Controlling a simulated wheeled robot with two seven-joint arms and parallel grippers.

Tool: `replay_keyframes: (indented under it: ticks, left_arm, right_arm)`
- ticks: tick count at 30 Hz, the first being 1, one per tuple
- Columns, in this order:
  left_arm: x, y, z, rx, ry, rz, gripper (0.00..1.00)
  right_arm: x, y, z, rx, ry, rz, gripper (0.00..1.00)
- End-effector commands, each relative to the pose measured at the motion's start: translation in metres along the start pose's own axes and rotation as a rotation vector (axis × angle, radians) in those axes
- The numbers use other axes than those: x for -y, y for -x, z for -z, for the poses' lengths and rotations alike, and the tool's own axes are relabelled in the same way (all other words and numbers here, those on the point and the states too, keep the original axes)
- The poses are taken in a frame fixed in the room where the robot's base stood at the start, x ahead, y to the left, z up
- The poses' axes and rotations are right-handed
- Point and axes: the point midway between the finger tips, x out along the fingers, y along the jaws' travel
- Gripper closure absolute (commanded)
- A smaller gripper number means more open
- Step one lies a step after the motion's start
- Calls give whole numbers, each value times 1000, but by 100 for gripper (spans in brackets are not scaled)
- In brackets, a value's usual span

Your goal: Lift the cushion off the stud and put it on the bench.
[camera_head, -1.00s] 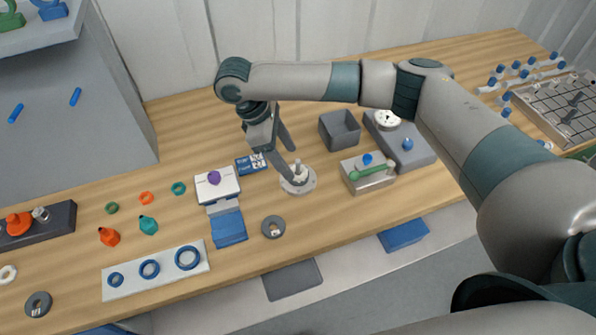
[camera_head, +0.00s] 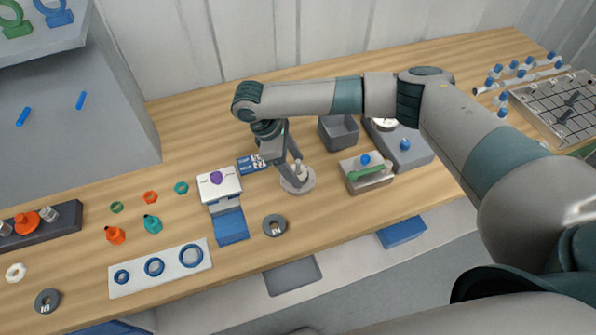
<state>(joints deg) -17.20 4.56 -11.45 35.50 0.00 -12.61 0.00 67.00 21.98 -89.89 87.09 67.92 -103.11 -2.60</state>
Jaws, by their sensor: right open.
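A pale round piece with a short upright peg (camera_head: 298,182) stands on the bench (camera_head: 345,215); it looks like the stud with the cushion around it, but I cannot clearly tell the two apart. My right gripper (camera_head: 295,171) is open and points down at this piece. Its fingers partly hide the piece's left and upper side, and I cannot tell whether they touch it. My left gripper is not in view.
A white-and-blue stand (camera_head: 222,205) is to the left. A dark ring (camera_head: 274,226) lies in front. Bare bench lies between them.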

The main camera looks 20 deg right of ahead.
Motion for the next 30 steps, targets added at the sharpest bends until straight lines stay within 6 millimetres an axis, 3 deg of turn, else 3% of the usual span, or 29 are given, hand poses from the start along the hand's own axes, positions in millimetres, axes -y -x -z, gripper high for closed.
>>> replay_keyframes:
  ticks: [2, 7, 20, 30]
  left_arm:
    - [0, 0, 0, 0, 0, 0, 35]
    - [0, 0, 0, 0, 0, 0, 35]
    - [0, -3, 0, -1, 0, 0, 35]
    - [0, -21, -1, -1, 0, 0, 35]
  right_arm:
    - [0, 0, 0, 0, 0, 0, 44]
    - [0, 0, 0, 0, 0, 0, 82]
    - [0, 6, -2, -2, 0, -1, 83]
    - [-1, 47, -19, -2, 0, -3, 83]
